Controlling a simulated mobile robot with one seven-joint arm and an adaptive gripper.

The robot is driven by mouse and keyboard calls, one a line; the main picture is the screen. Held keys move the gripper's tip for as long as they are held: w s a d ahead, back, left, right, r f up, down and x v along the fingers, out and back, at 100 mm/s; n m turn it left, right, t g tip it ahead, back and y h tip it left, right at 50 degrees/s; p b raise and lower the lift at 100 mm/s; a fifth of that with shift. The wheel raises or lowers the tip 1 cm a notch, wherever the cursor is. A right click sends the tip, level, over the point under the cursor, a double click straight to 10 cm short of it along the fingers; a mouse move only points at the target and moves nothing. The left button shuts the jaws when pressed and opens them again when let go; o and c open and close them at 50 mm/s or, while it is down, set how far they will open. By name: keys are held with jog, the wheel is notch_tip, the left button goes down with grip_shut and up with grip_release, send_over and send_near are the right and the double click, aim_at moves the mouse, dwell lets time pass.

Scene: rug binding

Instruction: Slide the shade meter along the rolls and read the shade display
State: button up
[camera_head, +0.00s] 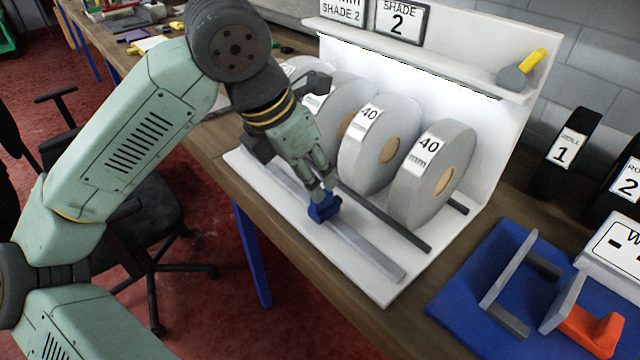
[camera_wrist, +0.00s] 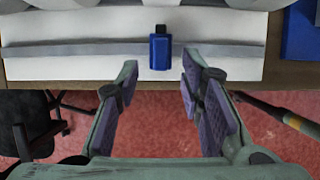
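The shade meter (camera_head: 323,208) is a small blue block on the grey rail (camera_head: 375,258) in front of the rolls. It also shows in the wrist view (camera_wrist: 160,55), at the top middle. My gripper (camera_wrist: 160,72) is open, with its fingers either side of the meter in the picture and the meter beyond the tips. In the head view my gripper (camera_head: 320,186) is just above the meter; contact cannot be told. Pale rolls, such as the rightmost roll (camera_head: 428,190) labelled 40, stand on the white stand (camera_head: 385,288). A framed sign (camera_head: 402,20) on its shelf reads SHADE 2.
A second sign (camera_head: 342,12), cut off at the top, also reads SHADE 2. A yellow-handled tool (camera_head: 525,66) lies on the shelf. A blue board (camera_head: 470,290) with grey bars and an orange part is right of the stand. A chair (camera_head: 150,215) stands on the red floor.

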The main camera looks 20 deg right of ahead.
aim_at(324, 203)
jog(key=shift+p+x, duration=0.4)
jog(key=shift+x, duration=2.2)
jog(key=shift+c, duration=0.6)
grip_shut()
